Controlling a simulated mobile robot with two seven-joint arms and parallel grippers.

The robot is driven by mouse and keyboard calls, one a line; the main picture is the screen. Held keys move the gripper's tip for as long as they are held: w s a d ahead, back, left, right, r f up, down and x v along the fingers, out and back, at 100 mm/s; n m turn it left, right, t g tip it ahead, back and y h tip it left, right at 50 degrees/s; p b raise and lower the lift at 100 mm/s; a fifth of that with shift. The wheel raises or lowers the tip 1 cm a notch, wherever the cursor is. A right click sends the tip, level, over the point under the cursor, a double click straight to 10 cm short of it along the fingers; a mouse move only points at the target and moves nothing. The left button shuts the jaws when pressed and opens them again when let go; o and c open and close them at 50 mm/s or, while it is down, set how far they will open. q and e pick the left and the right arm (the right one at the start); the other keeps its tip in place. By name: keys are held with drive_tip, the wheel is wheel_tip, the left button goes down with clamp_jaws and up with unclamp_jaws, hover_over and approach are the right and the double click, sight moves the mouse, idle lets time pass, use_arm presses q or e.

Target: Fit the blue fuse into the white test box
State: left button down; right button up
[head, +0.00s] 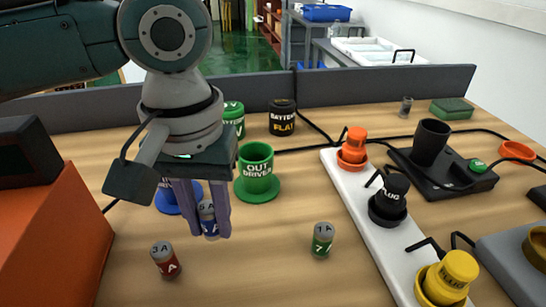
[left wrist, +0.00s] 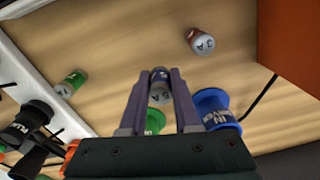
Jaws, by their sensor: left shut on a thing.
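The blue fuse (head: 208,216), with a grey cap marked 5 A, is between the two purple fingers of my left gripper (head: 207,233). The fingers are shut on it, and it hangs roughly upright. In the left wrist view the fuse (left wrist: 160,90) shows between the fingertips (left wrist: 160,78). Its height above the table is hard to tell. I cannot clearly pick out a white test box; a long white strip (head: 366,213) carrying orange, black and yellow plugs lies to the right. My right gripper is not in view.
A red fuse (head: 165,262) and a green fuse (head: 323,240) stand on the table. A green cup (head: 257,167) and a blue cup (left wrist: 215,108) are near the gripper. An orange box (head: 50,245) is at left. A black device (head: 455,178) stands at right.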

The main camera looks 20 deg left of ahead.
sight(213, 236)
use_arm(q)
drive_tip(key=shift+f+b, duration=0.3)
drive_tip(key=shift+f, duration=1.4)
drive_tip(key=shift+f, duration=0.1)
drive_tip(key=c, duration=0.6)
unclamp_jaws()
drive_tip(key=shift+c, duration=0.2)
